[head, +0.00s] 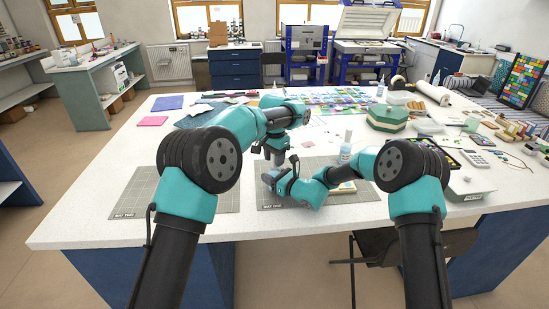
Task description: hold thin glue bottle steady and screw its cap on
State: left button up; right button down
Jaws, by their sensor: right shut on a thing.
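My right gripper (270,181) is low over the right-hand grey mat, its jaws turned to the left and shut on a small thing. That is most likely the thin glue bottle, but it is almost wholly hidden by the gripper. My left gripper (277,159) points straight down just above the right gripper, close to it. Its fingers are too small and overlapped to show whether they are open or hold the cap. I cannot make out the cap.
The grey mat (306,163) lies under both grippers, and another mat (135,187) lies to the left. A clear bottle with a pale label (345,150) stands right of the grippers. The front left tabletop is clear.

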pick_arm(q)
jog(key=shift+o, duration=0.8)
jog(key=shift+r, duration=2.3)
jog(key=shift+c, duration=0.3)
notch_tip(320, 180, up, 4)
jog(key=n, duration=0.5)
jog(key=shift+f+n, duration=0.25)
jog(key=shift+n, duration=0.05)
jog(key=shift+f, duration=0.15)
jog(key=shift+f, duration=3.9)
